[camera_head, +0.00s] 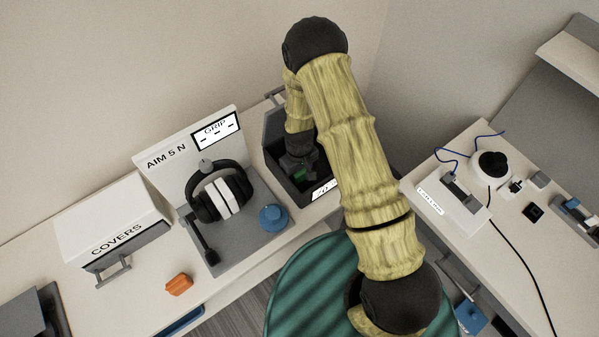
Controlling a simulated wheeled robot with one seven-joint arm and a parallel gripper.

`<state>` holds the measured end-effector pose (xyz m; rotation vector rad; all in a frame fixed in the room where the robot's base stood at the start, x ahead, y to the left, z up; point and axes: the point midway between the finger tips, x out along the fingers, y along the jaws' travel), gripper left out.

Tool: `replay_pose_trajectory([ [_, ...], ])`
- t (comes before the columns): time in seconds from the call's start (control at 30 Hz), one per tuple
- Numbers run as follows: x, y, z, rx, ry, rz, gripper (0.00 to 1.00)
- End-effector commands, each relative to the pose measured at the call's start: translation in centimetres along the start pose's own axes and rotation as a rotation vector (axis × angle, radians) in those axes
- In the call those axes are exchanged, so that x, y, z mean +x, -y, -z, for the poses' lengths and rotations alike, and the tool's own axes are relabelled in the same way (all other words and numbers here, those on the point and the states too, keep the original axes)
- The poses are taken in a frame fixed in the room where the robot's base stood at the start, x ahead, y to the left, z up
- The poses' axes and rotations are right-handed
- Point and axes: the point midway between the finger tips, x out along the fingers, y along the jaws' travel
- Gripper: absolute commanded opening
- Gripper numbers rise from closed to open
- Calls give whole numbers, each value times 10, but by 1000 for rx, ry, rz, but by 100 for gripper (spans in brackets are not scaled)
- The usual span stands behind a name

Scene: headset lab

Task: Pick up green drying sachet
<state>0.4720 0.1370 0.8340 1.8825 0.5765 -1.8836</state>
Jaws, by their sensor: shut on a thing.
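The green drying sachet (300,175) shows as a small green patch inside the dark open box (270,153) at the back middle of the bench. My gripper (301,168) reaches down into this box and is shut on the sachet. Most of the sachet and the fingertips are hidden by the gripper body and the dark interior. My arm, in a yellowish sleeve, hides the box's right side.
Left of the box, black headphones (207,207) stand on a grey test stand with a blue knob (271,218). A white COVERS box (112,222) and an orange item (179,284) are farther left. The right bench holds devices and cables (452,204).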

Motion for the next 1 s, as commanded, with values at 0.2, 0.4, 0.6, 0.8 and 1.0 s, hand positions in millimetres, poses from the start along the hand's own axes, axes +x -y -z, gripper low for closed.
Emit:
replay_pose_trajectory([
  [0.2,-21,0,1,0,-4,-1,31],
  [0.4,-59,0,1,0,-6,-2,31],
  [0.6,-104,0,2,-1,-7,-2,31],
  [0.8,-154,0,2,0,-8,-2,31],
  [1.0,-209,-1,1,0,-9,-3,31],
])
